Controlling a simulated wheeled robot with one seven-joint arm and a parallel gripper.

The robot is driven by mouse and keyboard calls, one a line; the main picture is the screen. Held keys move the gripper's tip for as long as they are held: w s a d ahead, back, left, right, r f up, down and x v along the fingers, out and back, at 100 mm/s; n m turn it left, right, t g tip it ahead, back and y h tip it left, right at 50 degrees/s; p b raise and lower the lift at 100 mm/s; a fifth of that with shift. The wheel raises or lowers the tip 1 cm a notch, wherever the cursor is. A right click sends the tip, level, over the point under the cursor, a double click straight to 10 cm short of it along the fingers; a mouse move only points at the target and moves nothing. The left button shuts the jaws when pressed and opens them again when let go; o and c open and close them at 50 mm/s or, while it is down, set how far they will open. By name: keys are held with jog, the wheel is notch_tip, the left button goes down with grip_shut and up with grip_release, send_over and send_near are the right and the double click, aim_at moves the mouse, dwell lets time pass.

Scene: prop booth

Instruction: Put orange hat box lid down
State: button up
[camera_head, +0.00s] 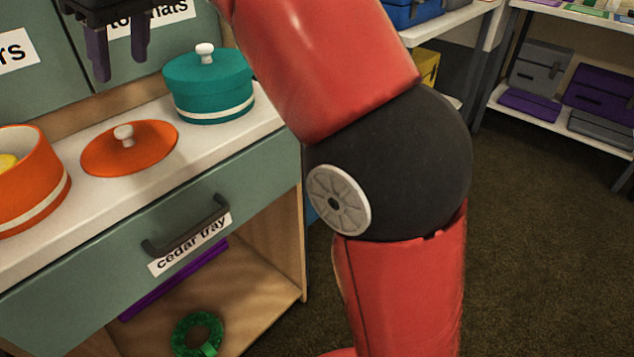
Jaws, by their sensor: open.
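The orange hat box lid (130,148), a flat disc with a white knob, lies on the white counter top (150,195). It rests between the orange hat box (35,190) and the teal hat box. The orange box stands open at the left edge with something yellow inside, and is partly cut off by the frame. My gripper (118,66) is above and behind the lid, at the top of the picture. Its dark fingers are apart and empty, clear of the lid's knob.
A teal hat box (208,85) with its lid on stands right of the orange lid. Below is a drawer labelled "cedar tray" (190,245), shut, with a dark handle. A green wreath (198,335) lies on the shelf under it. Shelves with cases (540,68) stand at right.

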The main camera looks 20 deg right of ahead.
jog(key=s+d+f+m+t+h, duration=0.1)
jog(key=s+d+f+m, duration=0.2)
jog(key=s+d+f, duration=0.3)
jog(key=s+d+f+m+t+h, duration=0.1)
jog(key=s+d+f+m, duration=0.3)
jog(key=d+f, duration=0.6)
jog(key=s+d+f+m+t+h, duration=0.1)
jog(key=s+d+f+m, duration=0.2)
jog(key=s+d+f, duration=0.4)
notch_tip(320, 180, down, 4)
jog(key=shift+s+d+r+m+h, duration=0.3)
jog(key=shift+s+d, duration=0.1)
jog(key=shift+d, duration=0.65)
jog(key=shift+o, duration=0.2)
